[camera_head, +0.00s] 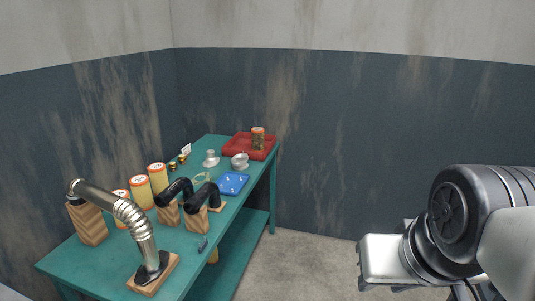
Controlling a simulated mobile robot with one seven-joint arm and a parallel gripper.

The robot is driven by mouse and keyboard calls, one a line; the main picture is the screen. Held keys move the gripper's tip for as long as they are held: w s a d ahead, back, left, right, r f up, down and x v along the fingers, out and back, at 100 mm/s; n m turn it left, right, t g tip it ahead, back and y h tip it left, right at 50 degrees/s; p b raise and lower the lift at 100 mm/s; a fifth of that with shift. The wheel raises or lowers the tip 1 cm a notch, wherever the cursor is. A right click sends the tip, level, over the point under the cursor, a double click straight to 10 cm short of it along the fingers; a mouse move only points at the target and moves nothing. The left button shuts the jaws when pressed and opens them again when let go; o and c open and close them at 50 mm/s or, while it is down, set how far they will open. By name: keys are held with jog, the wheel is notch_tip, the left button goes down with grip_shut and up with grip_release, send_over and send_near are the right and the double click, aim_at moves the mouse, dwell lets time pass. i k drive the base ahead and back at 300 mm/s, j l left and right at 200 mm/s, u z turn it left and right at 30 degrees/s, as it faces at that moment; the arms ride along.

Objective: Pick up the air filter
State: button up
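Several cream cylinders with orange ends stand on the green table. Three are in a row near the wall: a near one (121,195), a middle one (141,191) and a far one (158,178). A darker cylinder with an orange top (258,139) stands in the red tray (229,142) at the far end. I cannot tell by looks alone which is the air filter. A silver block at the end of my arm, seemingly my gripper (372,262), is at the lower right, well away from the table. Its fingers are not clear.
The green table (108,262) runs along the left wall. A silver bent pipe (133,217), black hoses (174,192) on wood blocks, a blue tray (232,183) and metal parts (240,161) crowd it. Bare floor (300,260) lies between table and arm.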

aim_at(139, 186)
jog(key=i+u, duration=0.25)
jog(key=i, duration=0.2)
jog(key=i+l+u, duration=0.25)
jog(key=i, duration=0.15)
jog(key=i+l+u, duration=0.25)
jog(key=i, duration=0.2)
jog(key=i+l+u, duration=0.1)
jog(key=i+u, duration=0.15)
jog(key=u, duration=0.2)
jog(key=i+l+u, duration=0.15)
jog(key=u, duration=0.3)
jog(key=i+l+u, duration=0.3)
jog(key=u, duration=0.15)
jog(key=i+l+u, duration=0.4)
jog(key=l+u, duration=0.15)
jog(key=l, duration=0.15)
